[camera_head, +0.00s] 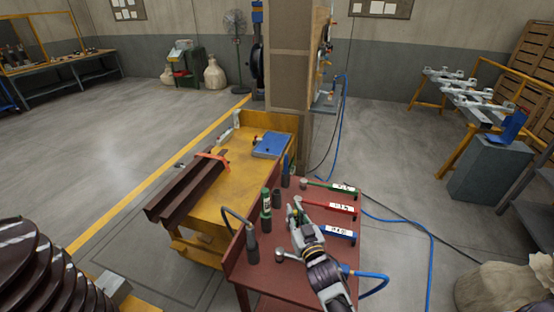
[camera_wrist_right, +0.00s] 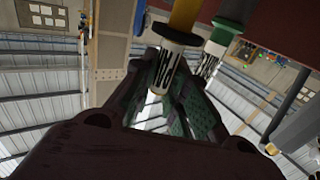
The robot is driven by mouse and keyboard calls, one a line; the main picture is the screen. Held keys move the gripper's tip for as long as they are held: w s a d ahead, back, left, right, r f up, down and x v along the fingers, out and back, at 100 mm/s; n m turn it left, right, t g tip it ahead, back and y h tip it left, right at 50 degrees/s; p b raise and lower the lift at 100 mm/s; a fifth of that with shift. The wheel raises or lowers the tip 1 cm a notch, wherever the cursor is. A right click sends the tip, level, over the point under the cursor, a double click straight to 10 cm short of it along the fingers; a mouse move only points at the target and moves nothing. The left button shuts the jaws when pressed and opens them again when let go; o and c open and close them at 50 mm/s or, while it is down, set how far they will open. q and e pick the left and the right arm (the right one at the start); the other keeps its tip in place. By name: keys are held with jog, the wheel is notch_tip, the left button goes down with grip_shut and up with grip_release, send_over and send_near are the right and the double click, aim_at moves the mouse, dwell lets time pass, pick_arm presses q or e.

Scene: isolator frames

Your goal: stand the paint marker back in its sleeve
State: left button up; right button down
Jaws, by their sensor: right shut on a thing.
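In the right wrist view a marker-like tube (camera_wrist_right: 178,37), yellow with a black band and a white striped part, has its striped end between the fingers of my right gripper (camera_wrist_right: 172,95). I take it for the paint marker. In the head view my right gripper (camera_head: 293,211) is over the red table, shut; I cannot make out the marker there. A green tube with a white label (camera_head: 266,201) stands upright left of the gripper; a green tube with a striped part (camera_wrist_right: 222,42) also shows in the wrist view. Which dark holder is the sleeve, I cannot tell. My left gripper is out of view.
On the red table (camera_head: 262,277), a dark cylinder with a hose (camera_head: 252,247) stands left of my arm, and a blue-topped cylinder (camera_head: 285,167) stands farther back. Green, red and blue labelled handles (camera_head: 325,208) lie right. A yellow bench (camera_head: 225,192) with brown beams adjoins.

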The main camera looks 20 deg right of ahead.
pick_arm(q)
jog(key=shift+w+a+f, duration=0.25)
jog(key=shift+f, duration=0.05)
pick_arm(e)
jog(key=shift+w+f, duration=0.1)
jog(key=shift+f, duration=0.2)
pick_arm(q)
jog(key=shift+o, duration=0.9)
pick_arm(e)
jog(key=shift+w+a+r, duration=0.2)
jog(key=shift+w+r, duration=0.15)
jog(key=shift+w, duration=0.05)
pick_arm(q)
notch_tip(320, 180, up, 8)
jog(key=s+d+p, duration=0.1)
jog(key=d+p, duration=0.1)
jog(key=p, duration=0.5)
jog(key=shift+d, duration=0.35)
pick_arm(e)
jog(key=w+r+n+y, duration=0.1)
jog(key=w+r, duration=0.4)
jog(key=w, duration=0.4)
jog(key=w+r+n+y, duration=0.1)
jog(key=w+r+y, duration=0.1)
jog(key=w+r, duration=0.3)
jog(key=w, duration=0.4)
jog(key=shift+r, duration=0.3)
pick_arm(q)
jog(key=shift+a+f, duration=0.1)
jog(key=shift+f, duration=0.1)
